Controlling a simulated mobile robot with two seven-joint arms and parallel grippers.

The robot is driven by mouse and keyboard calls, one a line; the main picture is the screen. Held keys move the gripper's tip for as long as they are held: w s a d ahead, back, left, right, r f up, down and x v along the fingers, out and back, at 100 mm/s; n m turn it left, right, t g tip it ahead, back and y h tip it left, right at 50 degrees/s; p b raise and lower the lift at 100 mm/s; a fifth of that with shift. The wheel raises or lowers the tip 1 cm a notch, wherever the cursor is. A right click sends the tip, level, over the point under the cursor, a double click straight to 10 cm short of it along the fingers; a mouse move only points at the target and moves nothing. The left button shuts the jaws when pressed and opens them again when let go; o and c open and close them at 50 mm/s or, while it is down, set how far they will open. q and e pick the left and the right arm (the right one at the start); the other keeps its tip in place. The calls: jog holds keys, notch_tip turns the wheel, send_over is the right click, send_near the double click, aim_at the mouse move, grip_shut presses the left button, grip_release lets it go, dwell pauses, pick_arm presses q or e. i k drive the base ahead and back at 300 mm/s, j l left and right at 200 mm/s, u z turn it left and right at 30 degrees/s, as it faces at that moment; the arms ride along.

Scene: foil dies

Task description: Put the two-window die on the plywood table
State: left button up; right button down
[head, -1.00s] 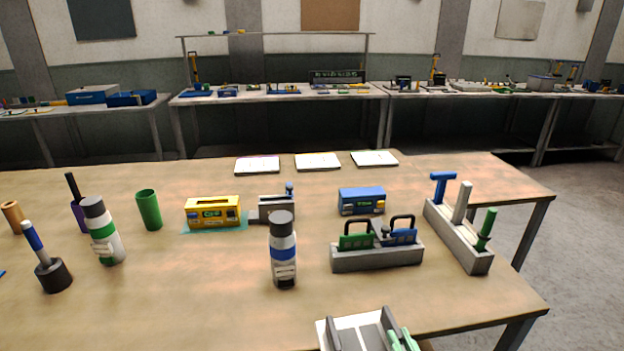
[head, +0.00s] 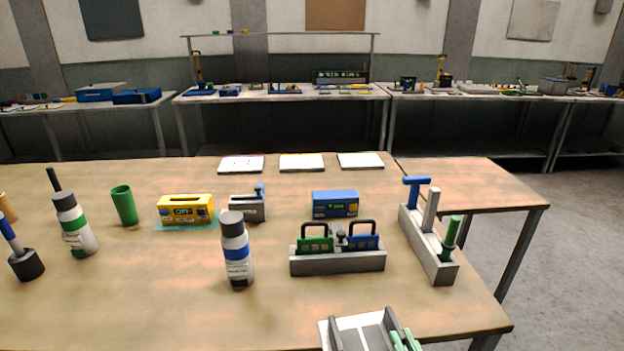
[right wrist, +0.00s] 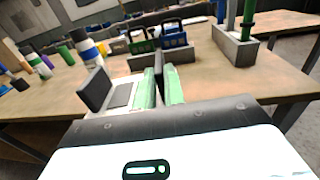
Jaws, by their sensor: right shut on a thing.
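My right gripper (head: 404,340) is at the bottom edge of the head view, in front of the near table edge. In the right wrist view its pale green fingers (right wrist: 161,84) are shut on a dark upright part of a pale piece (right wrist: 122,95). In the head view this piece (head: 372,331) shows two grey panels and dark upright sides; its lower part is cut off. I cannot tell for sure that it is the two-window die. A green die (head: 315,243) and a blue die (head: 362,242), each with a black handle, stand in a grey rack (head: 338,264) on the tan wooden table (head: 150,300).
A blue-banded bottle (head: 235,252) stands left of the rack. A grey tool holder (head: 429,248) is to its right. A yellow box (head: 186,210) and a blue box (head: 335,204) stand behind. Another tan table (head: 490,185) adjoins at the right. The front-left tabletop is clear.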

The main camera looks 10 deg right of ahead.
aim_at(466, 185)
jog(key=l+u, duration=0.1)
jog(key=l, duration=0.4)
jog(key=k+l, duration=0.1)
jog(key=l, duration=0.4)
jog(key=l+u, duration=0.15)
jog(key=l, duration=0.4)
jog(key=l+u, duration=0.1)
jog(key=l, duration=0.65)
jog(key=k+l+u, duration=0.15)
jog(key=l, duration=0.6)
jog(key=i+l, duration=0.1)
jog(key=l, duration=0.3)
jog(key=i+l+u, duration=0.15)
jog(key=l, duration=0.25)
jog(key=i+l, duration=0.15)
jog(key=l, duration=0.2)
jog(key=i+l+u, duration=0.15)
jog(key=l, duration=0.2)
jog(key=i+l, duration=0.55)
jog(key=l, duration=0.15)
jog(key=u, duration=0.05)
